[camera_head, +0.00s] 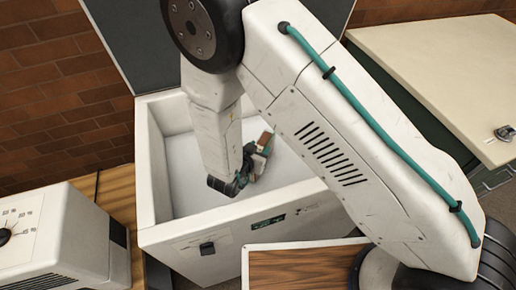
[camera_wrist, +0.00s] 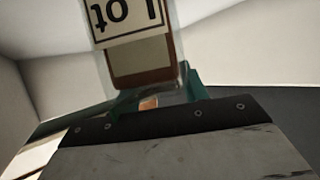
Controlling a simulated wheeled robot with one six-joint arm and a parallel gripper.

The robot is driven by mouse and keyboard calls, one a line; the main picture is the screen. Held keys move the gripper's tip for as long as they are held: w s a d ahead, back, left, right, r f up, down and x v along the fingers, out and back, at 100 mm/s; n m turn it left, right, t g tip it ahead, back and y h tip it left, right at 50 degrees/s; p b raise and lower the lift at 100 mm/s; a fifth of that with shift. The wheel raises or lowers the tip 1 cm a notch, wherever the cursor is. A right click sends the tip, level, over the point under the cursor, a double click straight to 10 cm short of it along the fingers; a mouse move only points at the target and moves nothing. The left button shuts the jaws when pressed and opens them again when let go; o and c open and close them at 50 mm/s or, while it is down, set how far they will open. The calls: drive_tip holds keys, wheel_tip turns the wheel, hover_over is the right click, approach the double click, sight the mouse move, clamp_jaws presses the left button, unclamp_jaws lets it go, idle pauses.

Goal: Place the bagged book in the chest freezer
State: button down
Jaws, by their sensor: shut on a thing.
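The white chest freezer (camera_head: 152,165) stands open in the head view, its dark-lined lid (camera_head: 135,45) raised at the back. My gripper (camera_head: 248,172) is down inside the freezer's opening and shut on the bagged book. The bagged book (camera_head: 264,142) shows only as a small brown and pale piece beside the jaws; my arm hides part of it. In the wrist view the bagged book (camera_wrist: 140,60) is brown with a pale label, upside down, in a clear bag. Pale freezer walls (camera_wrist: 60,60) surround it there. Whether the book touches the freezer floor cannot be told.
A white device with a dial (camera_head: 50,235) stands at the left on a wooden surface (camera_head: 117,190). A wooden panel (camera_head: 295,270) is in front of the freezer. A cream-topped cabinet (camera_head: 440,65) stands at the right. A brick wall (camera_head: 60,90) is behind.

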drive_tip(key=c, duration=0.8)
unclamp_jaws()
drive_tip(key=shift+f, duration=0.1)
drive_tip(key=shift+o, duration=0.2)
drive_tip(key=shift+r, duration=0.2)
drive_tip(key=v, duration=1.2)
drive_tip(key=shift+f, duration=0.1)
